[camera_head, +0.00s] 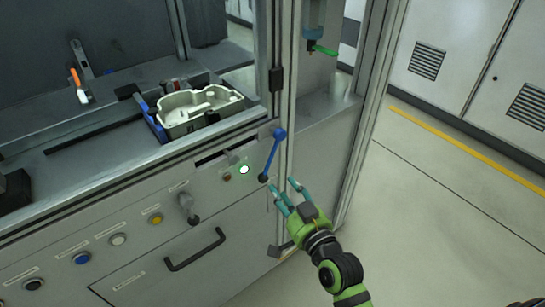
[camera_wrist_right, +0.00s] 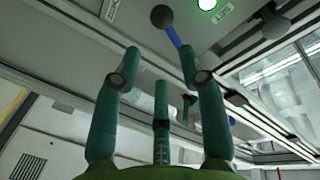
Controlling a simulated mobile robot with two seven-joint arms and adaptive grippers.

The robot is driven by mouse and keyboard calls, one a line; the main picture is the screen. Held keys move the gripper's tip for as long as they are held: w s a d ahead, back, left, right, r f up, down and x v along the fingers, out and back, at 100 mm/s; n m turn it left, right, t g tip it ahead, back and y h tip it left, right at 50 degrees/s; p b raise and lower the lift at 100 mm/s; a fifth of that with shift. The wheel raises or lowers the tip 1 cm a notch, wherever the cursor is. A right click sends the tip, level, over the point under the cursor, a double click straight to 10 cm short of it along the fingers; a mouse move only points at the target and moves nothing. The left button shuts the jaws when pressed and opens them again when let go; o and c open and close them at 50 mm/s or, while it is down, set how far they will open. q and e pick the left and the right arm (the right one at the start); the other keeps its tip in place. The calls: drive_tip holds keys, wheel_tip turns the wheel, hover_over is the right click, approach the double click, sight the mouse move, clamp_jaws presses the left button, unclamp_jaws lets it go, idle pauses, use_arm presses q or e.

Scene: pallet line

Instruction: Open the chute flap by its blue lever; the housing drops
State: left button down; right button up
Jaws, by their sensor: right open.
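The blue lever (camera_head: 272,155) is mounted on the front of the machine near its right corner post. It hangs down at a slight tilt, with a blue hub at its top and a black ball at its lower end. My right gripper (camera_head: 283,188) is open and empty, just below and right of the ball. In the right wrist view the lever (camera_wrist_right: 172,36) and its black ball show beyond the open teal fingers (camera_wrist_right: 160,65), apart from them. The pale housing (camera_head: 200,107) sits in a blue-sided holder on the machine deck. The flap cannot be made out clearly. My left gripper is out of view.
The front panel has a lit white-green button (camera_head: 244,169), several other buttons, a grey knob lever (camera_head: 187,207) and a black drawer handle (camera_head: 195,250). A metal corner post (camera_head: 285,90) stands beside the lever. The floor at right (camera_head: 430,210) is clear.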

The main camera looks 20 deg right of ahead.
drive_tip(key=shift+t, duration=0.4)
drive_tip(key=w+r, duration=0.1)
drive_tip(key=w, duration=0.1)
drive_tip(key=w+r, duration=0.1)
drive_tip(key=w, duration=0.4)
drive_tip(key=shift+w+a+r, duration=0.1)
drive_tip(key=shift+a+r, duration=0.3)
drive_tip(key=shift+c, duration=0.4)
clamp_jaws()
